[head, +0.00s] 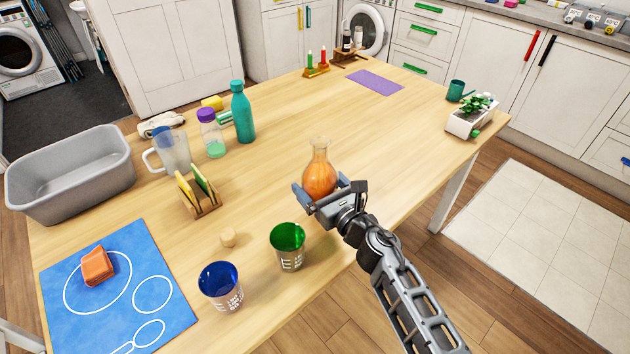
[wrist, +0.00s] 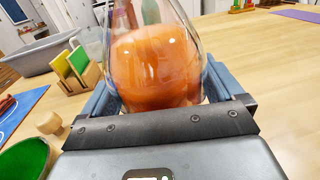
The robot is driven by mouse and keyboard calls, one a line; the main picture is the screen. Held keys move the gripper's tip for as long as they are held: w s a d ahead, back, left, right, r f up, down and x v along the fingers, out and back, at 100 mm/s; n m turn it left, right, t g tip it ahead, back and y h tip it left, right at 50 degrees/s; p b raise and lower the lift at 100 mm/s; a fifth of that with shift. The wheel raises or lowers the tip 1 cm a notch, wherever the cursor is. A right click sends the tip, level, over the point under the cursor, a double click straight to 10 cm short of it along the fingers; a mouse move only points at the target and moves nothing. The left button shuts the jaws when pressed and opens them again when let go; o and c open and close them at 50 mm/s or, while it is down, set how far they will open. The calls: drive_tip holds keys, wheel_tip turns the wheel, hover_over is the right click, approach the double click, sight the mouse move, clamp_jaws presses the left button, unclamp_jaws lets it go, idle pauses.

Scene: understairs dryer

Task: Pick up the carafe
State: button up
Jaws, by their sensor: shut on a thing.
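The carafe (head: 319,176) is clear glass with a narrow neck and orange contents. It stands upright at the table's near right side in the head view. In the wrist view the carafe (wrist: 158,65) fills the middle, between the two blue-grey fingers. My gripper (head: 322,196) is shut on the carafe's wide lower body, one finger on each side. The carafe's base is hidden by the gripper, so I cannot tell whether it touches the table.
A green cup (head: 288,247), a blue cup (head: 221,287) and a cork (head: 228,237) stand left of my gripper. A card rack (head: 200,192), pitcher (head: 173,150) and teal bottle (head: 242,113) are farther left. The table right of the carafe is clear up to a planter (head: 470,120).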

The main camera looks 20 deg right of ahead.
drive_tip(key=s+d+r+p, duration=0.2)
drive_tip(key=s+r, duration=0.4)
drive_tip(key=s, duration=0.3)
drive_tip(key=shift+s+p, duration=0.25)
drive_tip(key=shift+p, duration=0.6)
drive_tip(key=shift+s+r, duration=0.1)
drive_tip(key=shift+s, duration=0.05)
drive_tip(key=s+a+m+h, duration=0.1)
drive_tip(key=s+a+h, duration=0.1)
drive_tip(key=s, duration=0.1)
drive_tip(key=shift+s+a+f+m+h, duration=0.15)
drive_tip(key=shift+a+f+m+h, duration=0.05)
drive_tip(key=shift+a+m+h, duration=0.2)
